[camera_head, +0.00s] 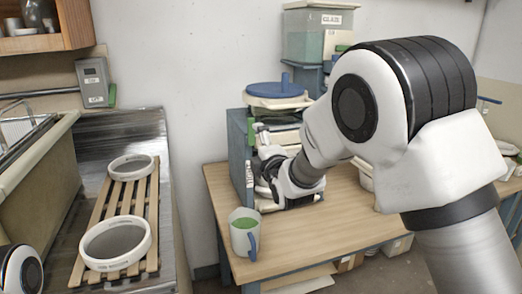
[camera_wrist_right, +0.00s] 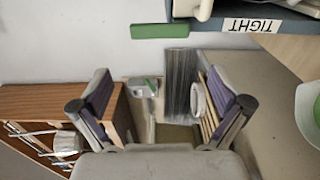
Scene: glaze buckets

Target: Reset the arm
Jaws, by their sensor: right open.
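My right arm crosses the right half of the head view, bent at a white elbow with black rings. My right gripper (camera_head: 262,158) is over the wooden table's back left part, in front of the blue-grey shelf unit. In the wrist view the gripper (camera_wrist_right: 158,78) has its two purple-padded fingers wide apart, with nothing between them. It is open and empty. In the head view the fingertips partly blend with the shelf behind them. A rounded part of my left arm shows at the lower left edge; the left gripper is out of view.
The shelf unit (camera_head: 238,140) carries a blue lid (camera_head: 272,90). Left, white rings (camera_head: 117,243) lie on a wooden rack over a metal counter (camera_head: 150,125). The table's middle looks fairly clear.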

